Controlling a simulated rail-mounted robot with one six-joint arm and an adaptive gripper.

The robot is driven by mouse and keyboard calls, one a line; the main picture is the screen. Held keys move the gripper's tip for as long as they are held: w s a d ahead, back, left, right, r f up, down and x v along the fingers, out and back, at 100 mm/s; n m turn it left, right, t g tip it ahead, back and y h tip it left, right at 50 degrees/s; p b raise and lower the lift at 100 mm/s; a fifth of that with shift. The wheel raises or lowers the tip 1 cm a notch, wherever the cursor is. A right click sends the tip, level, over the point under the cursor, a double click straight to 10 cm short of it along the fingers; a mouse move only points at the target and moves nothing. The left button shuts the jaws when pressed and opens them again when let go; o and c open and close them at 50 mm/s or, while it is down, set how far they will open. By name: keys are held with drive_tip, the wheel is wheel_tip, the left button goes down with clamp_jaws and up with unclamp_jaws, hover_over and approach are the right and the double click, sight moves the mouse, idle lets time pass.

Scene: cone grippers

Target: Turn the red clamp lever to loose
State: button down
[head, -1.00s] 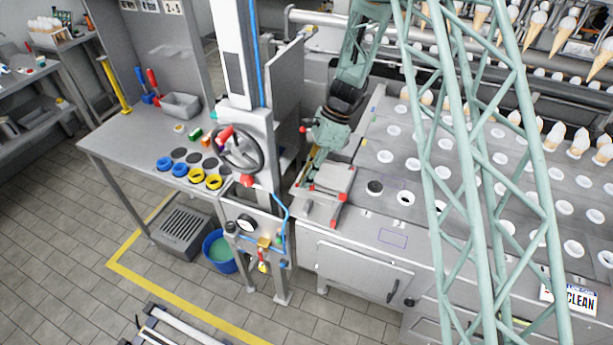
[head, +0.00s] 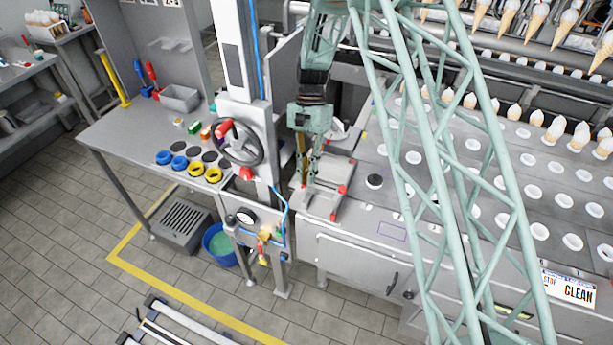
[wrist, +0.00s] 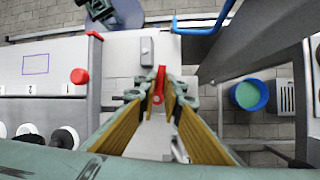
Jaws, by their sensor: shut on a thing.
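The red clamp lever (wrist: 159,78) shows between my fingertips in the wrist view, at the end of a light grey plate. My gripper (wrist: 158,98) is shut on it, with the tan finger pads on either side. In the head view my gripper (head: 306,181) points down at the left end of the grey machine top, beside the column with the handwheel. The lever is mostly hidden by the fingers there, so its exact angle is hard to tell.
Red knobs (head: 342,189) sit on the fixture just right of my gripper. The black handwheel (head: 240,142) and its column stand close on the left. A green lattice frame (head: 440,150) crosses the right side. A blue bucket (wrist: 249,95) stands on the floor.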

drive_tip(key=shift+s+n+h, duration=0.1)
drive_tip(key=shift+n+h, duration=0.2)
drive_tip(key=shift+n, duration=0.4)
drive_tip(key=shift+d, duration=0.1)
drive_tip(key=c, duration=3.1)
unclamp_jaws()
drive_tip(key=shift+o, duration=0.2)
drive_tip(key=shift+r, duration=0.1)
drive_tip(key=v, duration=1.1)
drive_tip(key=shift+r, duration=0.3)
drive_tip(key=shift+r, duration=0.1)
